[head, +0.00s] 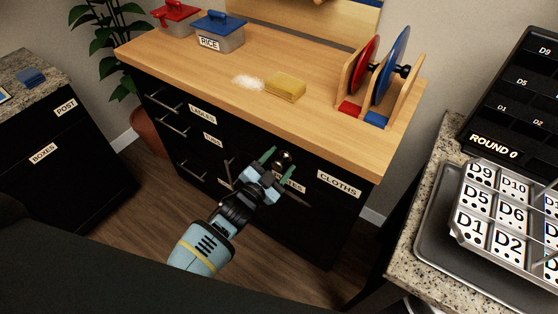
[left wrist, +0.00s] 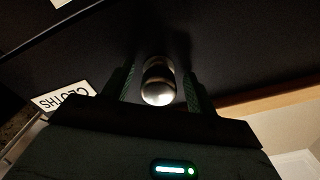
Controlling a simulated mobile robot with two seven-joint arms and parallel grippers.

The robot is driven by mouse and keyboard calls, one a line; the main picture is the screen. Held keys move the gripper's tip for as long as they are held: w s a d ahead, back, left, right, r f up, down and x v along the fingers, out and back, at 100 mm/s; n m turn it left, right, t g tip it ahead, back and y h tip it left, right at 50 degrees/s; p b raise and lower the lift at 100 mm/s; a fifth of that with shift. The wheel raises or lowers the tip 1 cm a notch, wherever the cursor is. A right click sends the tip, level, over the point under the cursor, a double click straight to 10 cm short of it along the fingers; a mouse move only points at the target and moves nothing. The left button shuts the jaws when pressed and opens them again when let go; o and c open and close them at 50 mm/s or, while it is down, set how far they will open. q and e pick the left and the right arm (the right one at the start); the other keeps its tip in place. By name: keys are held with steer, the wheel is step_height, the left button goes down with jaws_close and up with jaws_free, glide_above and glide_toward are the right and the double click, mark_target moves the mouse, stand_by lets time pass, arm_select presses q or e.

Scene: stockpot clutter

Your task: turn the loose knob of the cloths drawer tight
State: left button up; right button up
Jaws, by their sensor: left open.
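The round, shiny metal knob (head: 286,158) stands out from the dark front of the wooden-topped cabinet. The CLOTHS label (head: 338,184) is on the front to its right. In the left wrist view the knob (left wrist: 158,82) sits between the two dark green fingers, and the CLOTHS label (left wrist: 66,97) shows upside down at left. My left gripper (head: 276,158) is open, its fingers on either side of the knob with a dark gap on each side. I cannot tell how tight the knob is. My right gripper is not in view.
The wooden top (head: 240,105) holds a yellow sponge (head: 286,86), white powder (head: 248,81), a RICE box (head: 219,35) and a rack with red and blue discs (head: 389,68). Bar handles (head: 172,123) stick out at the left. A granite counter (head: 404,245) is at right.

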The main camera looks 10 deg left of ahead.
arm_select(q)
steer(key=shift+n, duration=1.1)
steer(key=shift+f+n, duration=0.1)
steer(key=shift+n, duration=1.1)
steer(key=shift+c, duration=0.2)
steer(key=c, duration=1.1)
steer(key=m, duration=0.4)
steer(key=shift+m, duration=0.3)
steer(key=shift+c, duration=0.6)
steer(key=m, duration=0.3)
steer(key=shift+m, duration=0.8)
